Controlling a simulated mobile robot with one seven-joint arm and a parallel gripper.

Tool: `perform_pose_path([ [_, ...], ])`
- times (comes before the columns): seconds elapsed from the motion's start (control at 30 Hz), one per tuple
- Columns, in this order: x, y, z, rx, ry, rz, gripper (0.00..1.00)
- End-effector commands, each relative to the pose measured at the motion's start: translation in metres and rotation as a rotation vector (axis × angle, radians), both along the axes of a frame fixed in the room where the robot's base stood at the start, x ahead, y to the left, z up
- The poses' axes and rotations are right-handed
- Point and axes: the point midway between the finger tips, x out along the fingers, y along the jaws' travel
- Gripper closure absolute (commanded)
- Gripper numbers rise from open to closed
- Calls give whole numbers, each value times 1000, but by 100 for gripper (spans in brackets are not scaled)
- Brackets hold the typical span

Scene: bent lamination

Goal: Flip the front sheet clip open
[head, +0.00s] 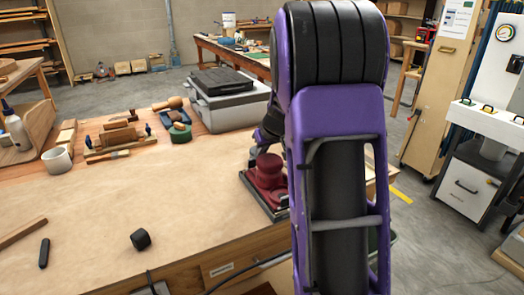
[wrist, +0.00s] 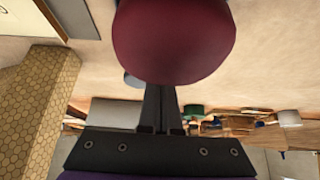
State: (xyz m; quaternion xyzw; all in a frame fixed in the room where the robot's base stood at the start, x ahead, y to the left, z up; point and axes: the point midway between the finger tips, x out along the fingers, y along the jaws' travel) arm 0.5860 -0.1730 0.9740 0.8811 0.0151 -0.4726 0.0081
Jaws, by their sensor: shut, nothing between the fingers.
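The dark red sheet sander (head: 268,172) sits on the workbench near its right edge, with a metal-edged base. Its rounded red top (wrist: 175,40) fills the top middle of the wrist view. My gripper (wrist: 160,90) has its two dark fingers together and empty, with the tips at the edge of the red top in that view. I cannot tell whether they touch it. In the head view my arm covers the right side of the sander and most of the gripper. The front sheet clip cannot be made out in either view.
The workbench (head: 130,205) is mostly clear left of the sander. A black block (head: 140,239) and a dark stick (head: 44,253) lie near its front.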

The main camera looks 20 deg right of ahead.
Motion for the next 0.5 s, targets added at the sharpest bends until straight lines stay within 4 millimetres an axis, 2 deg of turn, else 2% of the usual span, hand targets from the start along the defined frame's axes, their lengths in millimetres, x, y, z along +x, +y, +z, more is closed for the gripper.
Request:
perform_pose_path([
  [0.5, -1, 0, 5, 0, 34, 1, 100],
])
